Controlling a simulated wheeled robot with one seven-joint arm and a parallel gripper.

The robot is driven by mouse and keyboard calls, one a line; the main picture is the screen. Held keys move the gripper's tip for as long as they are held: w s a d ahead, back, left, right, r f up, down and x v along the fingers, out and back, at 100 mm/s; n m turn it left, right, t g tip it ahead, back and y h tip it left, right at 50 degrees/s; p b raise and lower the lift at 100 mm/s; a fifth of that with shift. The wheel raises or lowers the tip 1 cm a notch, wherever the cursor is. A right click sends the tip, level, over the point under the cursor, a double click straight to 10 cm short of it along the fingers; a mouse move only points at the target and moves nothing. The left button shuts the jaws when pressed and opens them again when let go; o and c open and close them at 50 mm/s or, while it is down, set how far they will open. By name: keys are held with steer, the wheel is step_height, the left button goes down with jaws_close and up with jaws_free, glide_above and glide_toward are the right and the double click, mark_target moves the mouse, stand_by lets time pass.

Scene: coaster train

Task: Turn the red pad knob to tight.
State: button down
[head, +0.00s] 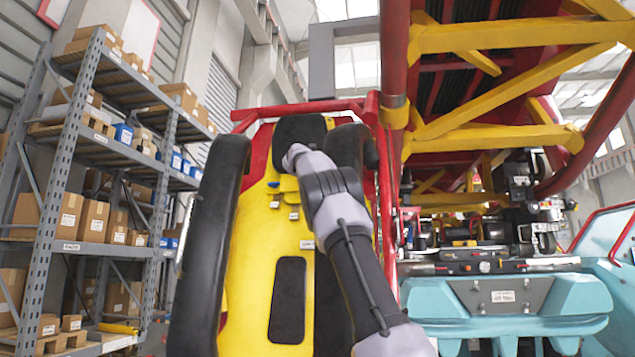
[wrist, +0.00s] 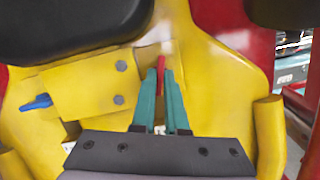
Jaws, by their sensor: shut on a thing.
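The red pad knob (wrist: 161,62) shows in the wrist view as a narrow red piece standing upright in the picture, against the yellow seat back. My gripper (wrist: 160,76) has teal fingers, and they are shut on the red knob. Most of the knob is hidden between the fingers. No tight or loose mark near it can be read. In the head view my arm reaches up to the upper part of the yellow seat back (head: 257,215), and it hides the gripper and the red knob.
A blue knob (wrist: 38,102) sits left on a bolted yellow plate (wrist: 92,82). A black pad (wrist: 75,25) hangs above my fingers. Black restraint bars (head: 208,240) flank the seat. Red and yellow track framework (head: 510,45) stands right, shelves with boxes (head: 95,215) left.

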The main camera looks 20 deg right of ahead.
steer(key=m+g, duration=0.1)
steer(key=m, duration=0.3)
steer(key=m+h, duration=0.1)
steer(key=m, duration=0.2)
steer(key=shift+w+m+g, duration=0.1)
steer(key=shift+m+g, duration=0.3)
stand_by(0.3)
steer(key=c, duration=0.9)
jaws_free()
steer(key=shift+c, duration=0.2)
steer(key=shift+a, duration=0.1)
steer(key=v, duration=1)
steer(key=shift+s+a, duration=0.25)
steer(key=shift+a, duration=0.05)
steer(key=shift+r, duration=0.15)
